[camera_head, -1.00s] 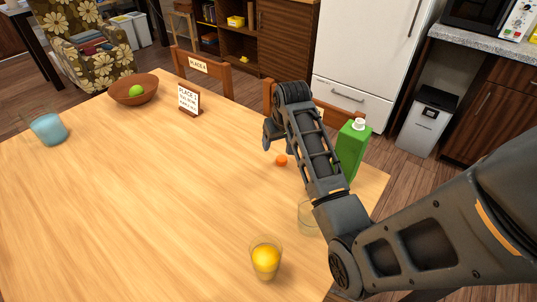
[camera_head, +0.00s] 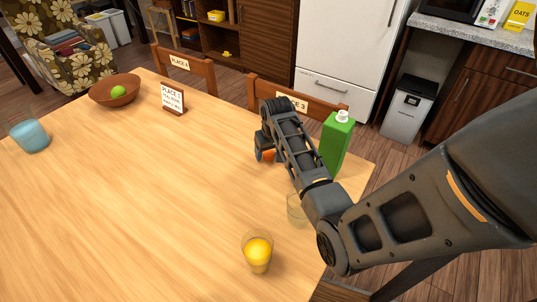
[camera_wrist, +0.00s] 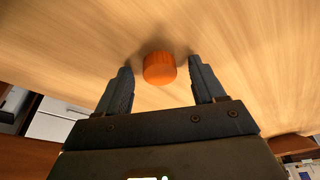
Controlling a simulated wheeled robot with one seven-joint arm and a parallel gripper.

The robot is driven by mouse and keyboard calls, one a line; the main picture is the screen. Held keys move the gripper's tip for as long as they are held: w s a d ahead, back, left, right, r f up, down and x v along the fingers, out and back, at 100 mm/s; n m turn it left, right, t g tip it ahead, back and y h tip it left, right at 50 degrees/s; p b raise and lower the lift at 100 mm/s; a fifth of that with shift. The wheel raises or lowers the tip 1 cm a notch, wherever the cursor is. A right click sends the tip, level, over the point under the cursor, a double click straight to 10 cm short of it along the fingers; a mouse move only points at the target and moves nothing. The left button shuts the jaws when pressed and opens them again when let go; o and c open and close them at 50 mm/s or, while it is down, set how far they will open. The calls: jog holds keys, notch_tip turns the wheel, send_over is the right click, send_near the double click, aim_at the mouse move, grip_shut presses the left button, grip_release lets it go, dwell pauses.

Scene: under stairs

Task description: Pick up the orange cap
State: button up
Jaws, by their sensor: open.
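The orange cap (camera_wrist: 159,68) stands on the wooden table (camera_head: 130,190). In the wrist view it sits between the tips of my open gripper (camera_wrist: 160,80), with a gap to each finger. In the head view only part of the cap (camera_head: 269,155) shows beside my gripper (camera_head: 265,152), which is low over the table's right part. The rest of the cap is hidden behind the gripper there.
A green carton (camera_head: 336,143) stands close to the right of my arm. A clear glass (camera_head: 295,210) is partly hidden by the arm. A glass with yellow contents (camera_head: 258,252) stands nearer. A blue cup (camera_head: 30,136), brown bowl (camera_head: 102,92) and place sign (camera_head: 173,98) are farther left.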

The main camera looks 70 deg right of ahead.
aim_at(269, 154)
jog(key=c, duration=1.1)
notch_tip(269, 154, up, 10)
jog(key=shift+r, duration=0.1)
jog(key=o, duration=0.4)
grip_shut()
